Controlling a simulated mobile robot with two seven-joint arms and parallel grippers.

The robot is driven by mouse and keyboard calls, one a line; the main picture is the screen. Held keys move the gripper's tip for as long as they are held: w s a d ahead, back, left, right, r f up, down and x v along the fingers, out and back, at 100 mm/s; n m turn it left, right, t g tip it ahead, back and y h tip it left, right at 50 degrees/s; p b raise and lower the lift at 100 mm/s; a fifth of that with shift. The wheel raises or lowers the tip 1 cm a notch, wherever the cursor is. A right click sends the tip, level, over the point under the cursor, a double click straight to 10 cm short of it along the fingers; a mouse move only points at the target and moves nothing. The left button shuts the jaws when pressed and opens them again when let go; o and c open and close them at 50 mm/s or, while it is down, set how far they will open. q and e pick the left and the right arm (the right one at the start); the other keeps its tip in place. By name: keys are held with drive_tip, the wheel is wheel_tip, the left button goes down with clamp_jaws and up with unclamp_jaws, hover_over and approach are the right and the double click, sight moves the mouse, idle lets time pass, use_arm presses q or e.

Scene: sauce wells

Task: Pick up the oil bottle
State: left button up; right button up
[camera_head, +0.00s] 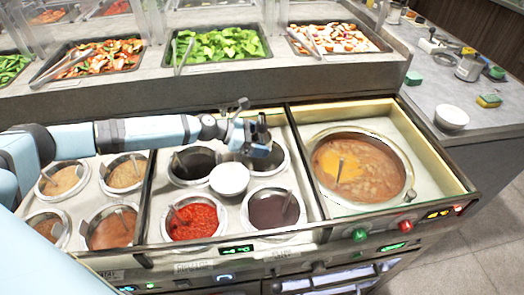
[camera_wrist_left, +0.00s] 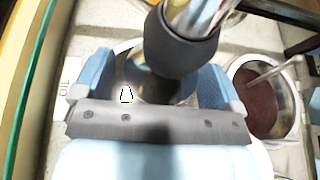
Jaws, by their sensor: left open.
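I cannot pick out an oil bottle for certain in either view. My left gripper (camera_head: 257,140) is over the middle sauce wells, above the upper right dark-sauce well (camera_head: 268,160). Its blue fingers stand apart in the left wrist view (camera_wrist_left: 155,82). In that view a dark grey round thing (camera_wrist_left: 180,48) with glossy, coloured streaks at its top reaches in between and above the fingers; I cannot tell what it is or whether they touch it. My right gripper is not in view.
A white bowl (camera_head: 230,180) sits among the middle wells, near a red sauce well (camera_head: 193,218). A big soup pot (camera_head: 405,190) stands right. The right counter holds another white bowl (camera_head: 452,118), sponges (camera_head: 488,101) and a jar (camera_head: 468,68). Food trays (camera_head: 225,45) line the back.

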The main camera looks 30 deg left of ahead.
use_arm(q)
drive_tip(key=shift+w+d+f, duration=0.1)
drive_tip(key=shift+w+d, duration=0.05)
drive_tip(key=shift+d, duration=0.1)
drive_tip(key=c, duration=1.2)
drive_tip(key=shift+c, duration=1.2)
